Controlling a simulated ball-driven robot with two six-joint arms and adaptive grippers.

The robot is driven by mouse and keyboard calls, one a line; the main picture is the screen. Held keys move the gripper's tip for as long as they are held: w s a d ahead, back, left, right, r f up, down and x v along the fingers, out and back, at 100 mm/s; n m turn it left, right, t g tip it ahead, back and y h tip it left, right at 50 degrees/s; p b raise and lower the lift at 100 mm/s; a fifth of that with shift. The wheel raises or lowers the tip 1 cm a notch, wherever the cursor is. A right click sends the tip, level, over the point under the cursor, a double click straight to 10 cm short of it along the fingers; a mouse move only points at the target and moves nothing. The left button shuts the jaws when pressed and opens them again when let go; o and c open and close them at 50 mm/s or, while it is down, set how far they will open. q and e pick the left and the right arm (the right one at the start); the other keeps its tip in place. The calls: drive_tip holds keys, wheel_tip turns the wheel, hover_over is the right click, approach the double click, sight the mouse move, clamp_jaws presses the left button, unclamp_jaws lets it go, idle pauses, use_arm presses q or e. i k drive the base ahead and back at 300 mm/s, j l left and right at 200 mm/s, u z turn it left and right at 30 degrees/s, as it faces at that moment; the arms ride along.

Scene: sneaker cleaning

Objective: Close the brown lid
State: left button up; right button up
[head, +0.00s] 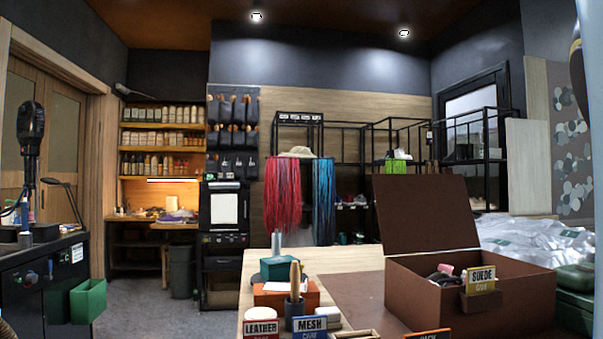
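The brown lid (425,212) stands open at the back of a brown box (430,295) on the table at the right. It is raised and leans slightly, with its broad inner face toward me. The box is open at the top, and a few small items, one of them pink (445,270), show inside. Neither of my grippers can be made out in the head view.
The wooden table (340,262) holds a dark cup of tools (294,311), an orange box (275,295) and LEATHER (261,329) and MESH (309,323) signs left of the box. Clear plastic bags (530,240) lie close behind it at right. Open floor (215,318) is at left.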

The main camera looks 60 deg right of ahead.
sight(417, 213)
drive_tip(key=i+j+u, duration=0.45)
drive_tip(key=i+j, duration=0.2)
drive_tip(key=i, duration=0.2)
drive_tip(key=i+z, duration=0.45)
drive_tip(key=i+j+z, duration=0.1)
drive_tip(key=i+z, duration=0.15)
drive_tip(key=z, duration=0.25)
drive_tip(key=i+z, duration=0.2)
drive_tip(key=z, duration=0.3)
drive_tip(key=i+z, duration=0.2)
drive_tip(key=z, duration=0.25)
drive_tip(key=i+z, duration=0.15)
drive_tip(key=z, duration=0.35)
drive_tip(key=i+j+z, duration=0.15)
drive_tip(key=z, duration=0.3)
drive_tip(key=i+j+z, duration=0.15)
drive_tip(key=j+z, duration=0.15)
drive_tip(key=z, duration=0.2)
